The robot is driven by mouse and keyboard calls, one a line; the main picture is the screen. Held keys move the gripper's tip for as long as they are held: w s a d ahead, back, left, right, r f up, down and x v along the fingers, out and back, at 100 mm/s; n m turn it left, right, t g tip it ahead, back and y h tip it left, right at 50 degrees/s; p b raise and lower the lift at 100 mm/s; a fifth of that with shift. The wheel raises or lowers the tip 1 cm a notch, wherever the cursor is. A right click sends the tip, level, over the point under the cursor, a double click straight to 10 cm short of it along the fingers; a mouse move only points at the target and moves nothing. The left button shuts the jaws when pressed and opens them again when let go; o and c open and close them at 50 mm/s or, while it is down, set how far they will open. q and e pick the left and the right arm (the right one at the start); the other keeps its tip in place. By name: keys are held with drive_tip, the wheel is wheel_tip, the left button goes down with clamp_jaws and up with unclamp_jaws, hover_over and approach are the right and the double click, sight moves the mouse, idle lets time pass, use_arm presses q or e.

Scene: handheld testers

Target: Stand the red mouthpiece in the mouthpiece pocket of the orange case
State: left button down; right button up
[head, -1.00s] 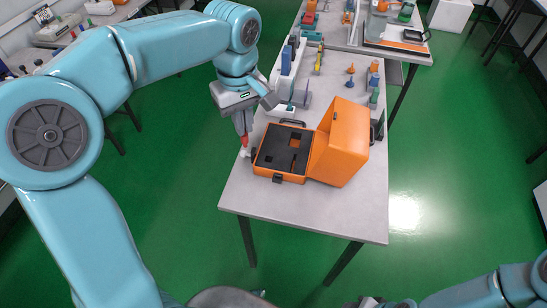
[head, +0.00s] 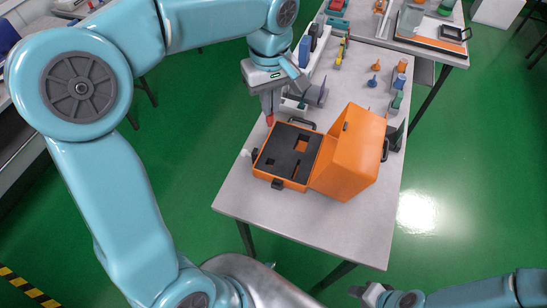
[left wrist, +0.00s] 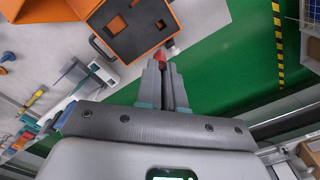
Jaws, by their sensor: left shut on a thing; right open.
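The red mouthpiece (head: 270,120) is held in my left gripper (head: 268,108), which is shut on it. In the head view it shows at the back left corner of the orange case (head: 281,183); its height above the table is hard to tell. In the left wrist view the red mouthpiece (left wrist: 163,55) sticks out beyond the fingertips (left wrist: 164,66), beside the edge of the case (left wrist: 107,53). The case is open, with dark foam (head: 280,150) that has several cut-out pockets; they look empty. My right gripper (head: 369,292) is open at the bottom, away from the table.
The case's orange lid (head: 348,152) stands open on the right. Blue, orange and green testers (head: 398,82) stand behind on the table. The table front (head: 300,220) is clear.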

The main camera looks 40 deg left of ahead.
use_arm(q)
wheel_tip(320, 180, down, 19)
drive_tip(key=shift+r+b, duration=0.1)
drive_tip(key=shift+b, duration=0.45)
drive_tip(key=shift+s+r, duration=0.1)
drive_tip(key=shift+s, duration=0.15)
drive_tip(key=c, duration=1.7)
unclamp_jaws()
drive_tip(key=shift+w+f, duration=0.1)
drive_tip(key=shift+f, duration=0.15)
drive_tip(key=o, duration=0.4)
drive_tip(key=shift+o, duration=0.2)
drive_tip(key=shift+r, duration=0.1)
